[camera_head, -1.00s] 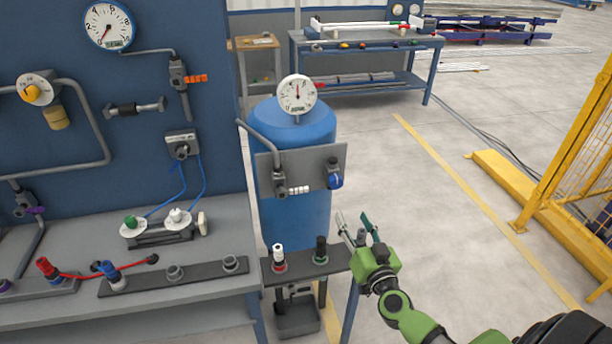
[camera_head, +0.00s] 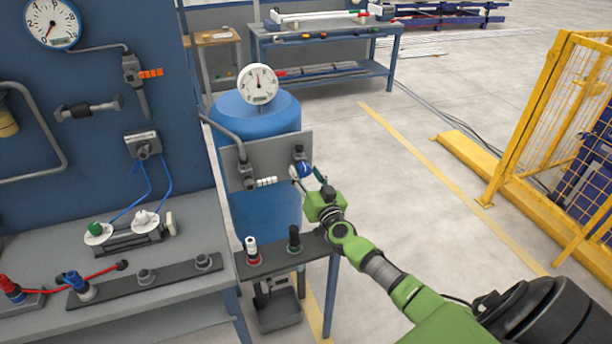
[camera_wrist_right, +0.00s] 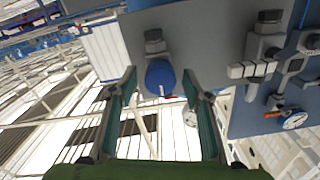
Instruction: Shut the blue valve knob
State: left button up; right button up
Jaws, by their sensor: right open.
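The blue valve knob (camera_head: 304,169) sits on the right part of the grey panel (camera_head: 268,160) on the blue tank. In the right wrist view the blue knob (camera_wrist_right: 160,75) hangs below a dark fitting, ahead of and between my two fingers. My right gripper (camera_head: 307,183) is at the knob, just below it in the head view. It is open, with its green-grey fingers (camera_wrist_right: 160,92) spread to either side of the knob. I cannot tell whether a finger touches it. My left gripper is not in view.
A dial gauge (camera_head: 258,84) stands on top of the blue tank (camera_head: 258,120). A small stand with a white-red and a dark fitting (camera_head: 294,239) is below my right gripper. The grey workbench (camera_head: 180,270) is at left. Open floor lies to the right, before a yellow fence (camera_head: 540,130).

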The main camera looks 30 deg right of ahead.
jog(key=c, duration=1.1)
jog(key=shift+m, duration=1.3)
jog(key=m, duration=0.2)
jog(key=shift+m+p, duration=0.35)
jog(key=shift+m, duration=0.05)
jog(key=m, duration=0.6)
jog(key=shift+b, duration=0.3)
jog(key=m, duration=0.6)
jog(key=shift+m+b, duration=0.3)
jog(key=shift+b, duration=0.05)
jog(key=shift+r, duration=0.1)
